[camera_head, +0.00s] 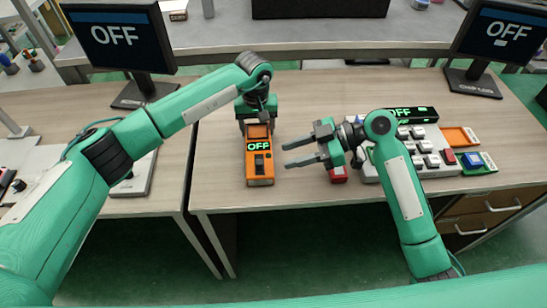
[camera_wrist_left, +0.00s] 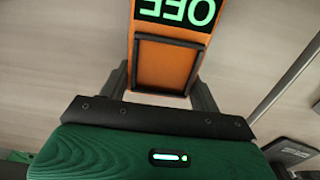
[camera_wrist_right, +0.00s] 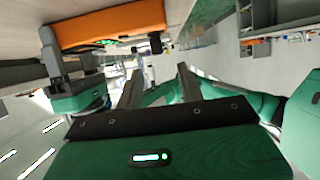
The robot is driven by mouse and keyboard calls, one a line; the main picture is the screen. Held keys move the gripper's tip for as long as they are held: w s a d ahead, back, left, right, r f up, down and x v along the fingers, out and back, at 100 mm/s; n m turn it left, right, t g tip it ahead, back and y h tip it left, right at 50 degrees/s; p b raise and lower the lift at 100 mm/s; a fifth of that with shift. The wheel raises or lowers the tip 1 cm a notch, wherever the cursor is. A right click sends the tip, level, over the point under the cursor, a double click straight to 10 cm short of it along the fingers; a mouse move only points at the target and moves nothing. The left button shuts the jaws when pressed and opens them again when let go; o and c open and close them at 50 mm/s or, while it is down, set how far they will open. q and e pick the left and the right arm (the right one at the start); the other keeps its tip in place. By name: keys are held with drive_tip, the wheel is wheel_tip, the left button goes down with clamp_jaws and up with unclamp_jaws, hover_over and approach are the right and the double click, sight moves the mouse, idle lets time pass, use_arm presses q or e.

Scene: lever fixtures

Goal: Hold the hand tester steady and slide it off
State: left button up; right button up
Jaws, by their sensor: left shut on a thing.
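The hand tester (camera_head: 259,172) is an orange box on the table with a black display reading OFF in green and a dark slider below it. Its display also shows in the left wrist view (camera_wrist_left: 176,11), upside down. My left gripper (camera_head: 257,121) is shut on the tester's far end, with a finger on each side of the body (camera_wrist_left: 165,72). My right gripper (camera_head: 287,155) is open and empty, to the right of the tester and apart from it. In the right wrist view the tester's orange side (camera_wrist_right: 110,24) is above and left of the open fingers (camera_wrist_right: 158,85).
A grey button panel (camera_head: 425,150) with a black OFF display stands right of my right gripper. A red block (camera_head: 338,174) lies beside it. Orange (camera_head: 461,137) and green (camera_head: 478,163) trays are further right. Monitors (camera_head: 118,35) (camera_head: 500,32) stand behind. The table's front edge is close to the tester.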

drive_tip(key=shift+v, duration=1.5)
use_arm(q)
drive_tip(key=o, duration=1.2)
drive_tip(key=shift+c, duration=0.2)
